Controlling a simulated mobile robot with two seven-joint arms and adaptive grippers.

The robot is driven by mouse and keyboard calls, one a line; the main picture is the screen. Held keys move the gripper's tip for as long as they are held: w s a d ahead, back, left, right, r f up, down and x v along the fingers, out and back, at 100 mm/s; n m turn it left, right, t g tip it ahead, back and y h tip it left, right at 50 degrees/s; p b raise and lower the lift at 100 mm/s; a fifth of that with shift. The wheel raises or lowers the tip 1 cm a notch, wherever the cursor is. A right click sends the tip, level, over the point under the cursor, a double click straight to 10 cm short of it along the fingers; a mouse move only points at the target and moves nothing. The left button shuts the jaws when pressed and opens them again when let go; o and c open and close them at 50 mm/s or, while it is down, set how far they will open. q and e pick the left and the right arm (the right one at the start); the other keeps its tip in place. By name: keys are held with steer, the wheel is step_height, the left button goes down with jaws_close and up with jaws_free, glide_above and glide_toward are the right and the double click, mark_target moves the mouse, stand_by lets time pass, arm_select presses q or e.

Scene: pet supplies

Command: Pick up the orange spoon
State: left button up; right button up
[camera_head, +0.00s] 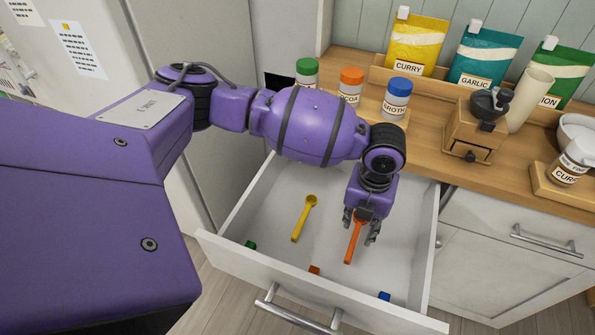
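An orange spoon (353,243) is at the open drawer (283,200), with its handle pointing toward the drawer front. Its upper end is partly hidden by my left gripper. My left gripper (360,227) points down into the drawer over the spoon. Its fingers are spread apart, one on each side of the spoon, with gaps showing. I cannot tell whether any finger touches it. My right gripper is not in view.
A yellow spoon (303,221) lies left in the drawer. Small green (250,244), orange (314,270) and blue (384,296) markers line the drawer front. The wooden counter (425,150) behind holds jars, packets and a grinder (475,130). The drawer walls bound the space.

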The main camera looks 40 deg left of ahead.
mark_target(356, 235)
arm_select(q)
step_height(356, 235, down, 5)
steer(key=shift+s+a+r, duration=0.1)
jaws_close()
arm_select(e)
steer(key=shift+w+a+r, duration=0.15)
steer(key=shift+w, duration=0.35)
